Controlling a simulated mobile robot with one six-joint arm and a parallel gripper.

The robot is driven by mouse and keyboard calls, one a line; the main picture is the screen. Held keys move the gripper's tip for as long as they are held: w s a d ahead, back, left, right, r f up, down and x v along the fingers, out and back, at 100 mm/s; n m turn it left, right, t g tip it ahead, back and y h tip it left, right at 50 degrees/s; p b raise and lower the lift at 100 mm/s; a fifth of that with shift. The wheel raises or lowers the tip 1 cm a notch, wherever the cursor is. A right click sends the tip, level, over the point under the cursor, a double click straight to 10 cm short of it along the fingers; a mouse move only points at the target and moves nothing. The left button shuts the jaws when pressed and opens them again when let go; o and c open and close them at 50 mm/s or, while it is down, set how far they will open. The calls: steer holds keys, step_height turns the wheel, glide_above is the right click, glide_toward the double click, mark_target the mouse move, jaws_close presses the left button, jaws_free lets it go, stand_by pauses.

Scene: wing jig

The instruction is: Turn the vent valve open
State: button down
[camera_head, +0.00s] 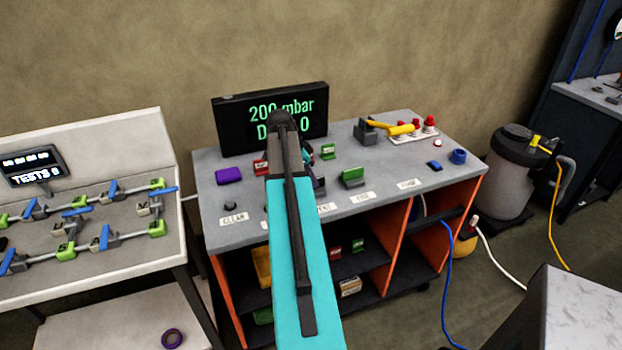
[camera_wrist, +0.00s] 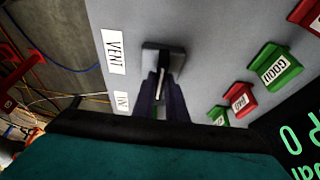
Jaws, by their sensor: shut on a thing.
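The vent valve (camera_wrist: 163,58) is a dark block with a dark lever on the grey bench top, beside the white VENT label (camera_wrist: 113,51) in the wrist view. My gripper (camera_wrist: 160,88) has its dark fingers shut on the lever. A thin pale strip shows between the fingers; the lever's exact angle is hard to tell. In the head view my teal arm covers most of the valve and part of its label. The display (camera_head: 270,118) behind reads 200 mbar; its second line is partly hidden, ending in 0.
Labelled green and red blocks (camera_wrist: 275,68) stand near the valve. A purple block (camera_head: 229,174), a green block (camera_head: 353,178) and a yellow-handled device (camera_head: 390,129) are on the bench. A table with blue clamps (camera_head: 75,212) stands left; a dark canister (camera_head: 515,165) stands right.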

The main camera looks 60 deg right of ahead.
steer(key=shift+s+n, duration=0.1)
steer(key=shift+n, duration=0.3)
steer(key=shift+s+a+f+n+t+b, duration=0.1)
steer(key=shift+n+t+b, duration=0.55)
steer(key=shift+n, duration=0.55)
steer(key=n+t, duration=0.1)
steer(key=n, duration=0.1)
steer(key=n+t, duration=0.1)
steer(key=n, duration=0.2)
steer(key=shift+s+h+b, duration=0.15)
steer(key=shift+h+b, duration=0.15)
steer(key=shift+b, duration=0.05)
steer(key=n+t, duration=0.1)
steer(key=n, duration=0.1)
steer(key=n+t, duration=0.1)
steer(key=n, duration=0.2)
steer(key=shift+s+n+y, duration=0.15)
steer(key=shift+n+y, duration=0.15)
steer(key=shift+y, duration=0.1)
steer(key=shift+s+d+n+t+y, duration=0.1)
steer(key=shift+n+t+y, duration=0.2)
steer(key=shift+n, duration=0.7)
steer(key=shift+d+n+t+y, duration=0.1)
steer(key=shift+n+t+y, duration=0.15)
steer(key=shift+n, duration=0.75)
steer(key=c, duration=1.8)
jaws_free()
steer(key=shift+r, duration=0.25)
